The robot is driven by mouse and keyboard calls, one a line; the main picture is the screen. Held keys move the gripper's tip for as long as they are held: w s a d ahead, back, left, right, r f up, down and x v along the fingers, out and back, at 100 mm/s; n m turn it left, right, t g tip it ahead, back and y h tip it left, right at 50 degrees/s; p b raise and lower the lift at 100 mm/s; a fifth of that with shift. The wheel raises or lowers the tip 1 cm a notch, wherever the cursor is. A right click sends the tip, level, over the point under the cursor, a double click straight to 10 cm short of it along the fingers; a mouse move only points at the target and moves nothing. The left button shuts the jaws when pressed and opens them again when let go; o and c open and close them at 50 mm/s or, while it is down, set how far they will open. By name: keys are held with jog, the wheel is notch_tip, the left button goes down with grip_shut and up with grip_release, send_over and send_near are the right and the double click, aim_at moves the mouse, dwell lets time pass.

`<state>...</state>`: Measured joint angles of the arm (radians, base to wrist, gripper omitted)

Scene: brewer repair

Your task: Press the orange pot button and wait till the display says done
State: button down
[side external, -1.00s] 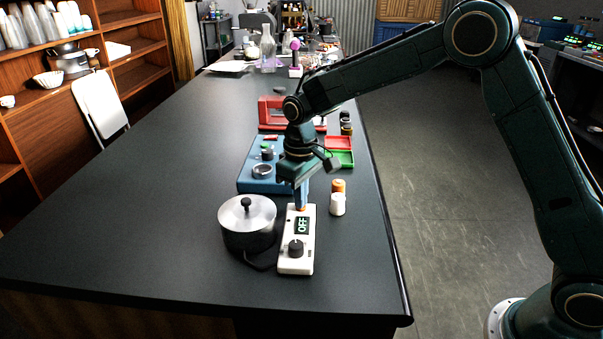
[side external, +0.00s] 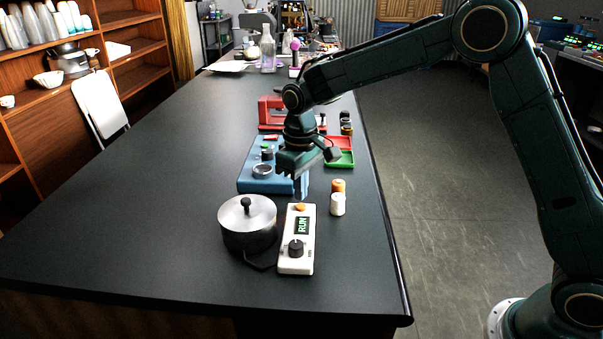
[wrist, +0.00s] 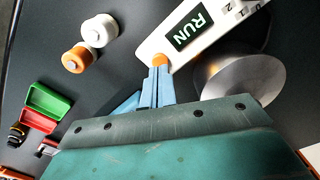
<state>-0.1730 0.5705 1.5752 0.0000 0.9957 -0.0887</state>
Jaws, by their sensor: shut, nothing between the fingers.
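The white control box (side external: 296,262) lies on the dark bench. Its orange button (side external: 300,207) is at the far end, and its display (side external: 302,226) reads RUN. A black knob (side external: 296,248) sits below the display. The metal pot (side external: 247,222) with a lid stands just left of the box. My gripper (side external: 299,198) is shut and empty, just above the orange button and apart from it. In the wrist view the blue fingertips (wrist: 158,72) are together by the orange button (wrist: 159,60), and the display (wrist: 188,31) also reads RUN.
A white and an orange cylinder (side external: 338,205) stand right of the box. A blue unit (side external: 250,184), red and green trays (side external: 341,158) and a red device (side external: 270,113) are behind. The bench left of the pot is clear.

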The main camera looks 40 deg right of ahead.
aim_at(301, 206)
jog(key=shift+r, duration=1)
jog(key=shift+r, duration=0.15)
jog(key=shift+r, duration=2.85)
dwell(3.2)
